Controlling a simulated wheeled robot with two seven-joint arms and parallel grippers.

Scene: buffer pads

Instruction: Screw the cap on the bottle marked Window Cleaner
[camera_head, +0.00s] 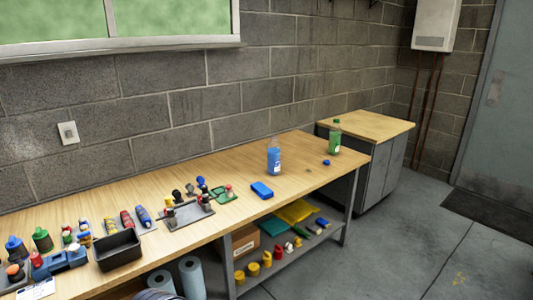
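A clear bottle of blue liquid (273,160) stands upright on the wooden workbench (300,181), its neck pointing up with no cap visible on it. A bottle of green liquid (335,138) stands upright further right, near the bench's far right end. A small blue cap-like piece (326,162) lies on the bench to the right of the blue bottle. Both bottles have pale labels too small to read, so I cannot tell which says Window Cleaner. Neither of my grippers shows in this view.
A blue block (262,190) lies near the bench's front edge. A grey fixture (188,213), a black bin (119,250) and several small tools and bottles crowd the left half. A wood-topped cabinet (365,126) stands behind the right end.

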